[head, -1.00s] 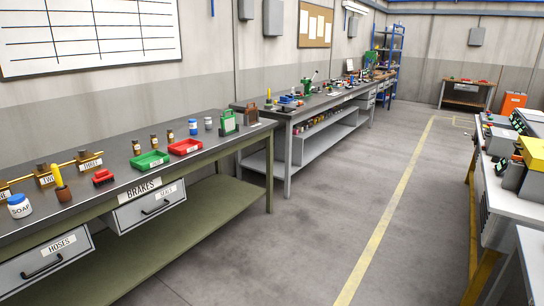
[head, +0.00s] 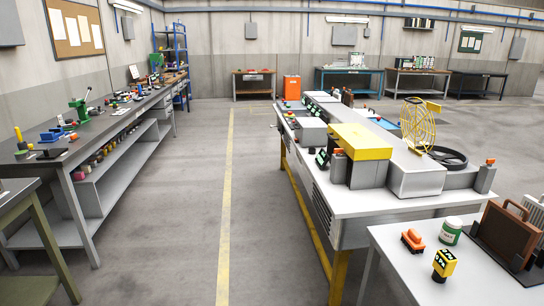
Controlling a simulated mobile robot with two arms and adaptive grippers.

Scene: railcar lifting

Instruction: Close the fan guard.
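A round yellow wire guard (head: 417,124), which looks like the fan guard, stands upright, swung up on the white-topped machine bench (head: 400,205) at the right. Beside its lower right lies a dark round ring or fan opening (head: 447,157), uncovered from above. The guard appears open. Neither of my grippers is in the head view.
A yellow-topped box (head: 360,142) stands on the machine bench left of the guard. A nearer white table (head: 400,270) holds an orange brush, a jar and a yellow device. A grey workbench (head: 70,165) lines the left wall. The aisle floor (head: 190,220) between is clear.

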